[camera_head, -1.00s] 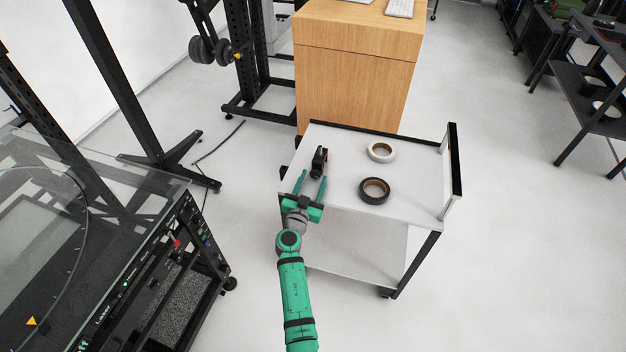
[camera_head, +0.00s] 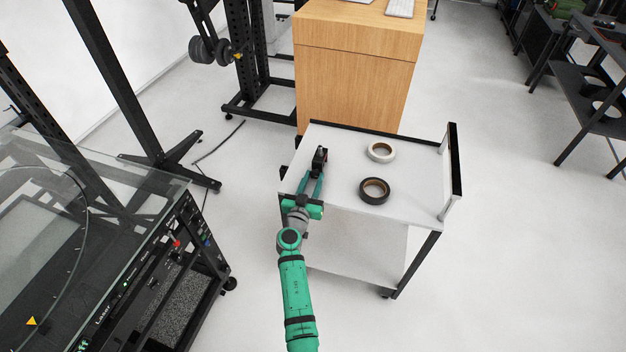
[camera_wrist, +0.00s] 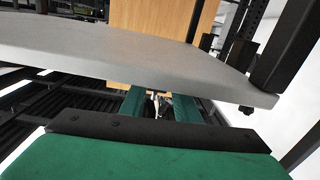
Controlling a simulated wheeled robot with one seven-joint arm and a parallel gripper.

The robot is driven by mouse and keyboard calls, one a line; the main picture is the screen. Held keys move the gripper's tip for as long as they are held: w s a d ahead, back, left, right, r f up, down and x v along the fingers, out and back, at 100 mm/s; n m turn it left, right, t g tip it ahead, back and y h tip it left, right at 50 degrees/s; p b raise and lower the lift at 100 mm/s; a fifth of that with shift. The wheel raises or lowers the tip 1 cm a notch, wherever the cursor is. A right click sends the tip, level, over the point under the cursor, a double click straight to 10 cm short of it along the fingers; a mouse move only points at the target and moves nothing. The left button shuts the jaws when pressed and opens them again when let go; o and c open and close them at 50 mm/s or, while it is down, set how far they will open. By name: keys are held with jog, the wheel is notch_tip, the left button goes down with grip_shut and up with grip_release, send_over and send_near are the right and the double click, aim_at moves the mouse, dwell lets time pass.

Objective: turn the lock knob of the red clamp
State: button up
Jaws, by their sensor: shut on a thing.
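A small, mostly black object (camera_head: 320,155) stands near the left edge of the cart top. It is too small to make out a lock knob or name it surely as the clamp. My green gripper (camera_head: 317,174) reaches it from the front, its two fingers closed in on its near end. In the wrist view, the fingers of my gripper (camera_wrist: 160,103) hold something small and dark between them, mostly hidden by the gripper body. A small red part (camera_head: 176,243) shows on the machine at the left, well apart from my gripper.
The white cart top (camera_head: 345,145) also carries a white tape roll (camera_head: 381,151) and a black tape roll (camera_head: 374,190) to the right. A wooden cabinet (camera_head: 355,80) stands behind. A glass-topped machine (camera_head: 130,200) is at the left.

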jog(key=shift+n, duration=1.3)
jog(key=o, duration=1.1)
jog(key=shift+c, duration=0.2)
jog(key=v, duration=1)
jog(key=shift+s, duration=0.4)
jog(key=shift+a, duration=0.1)
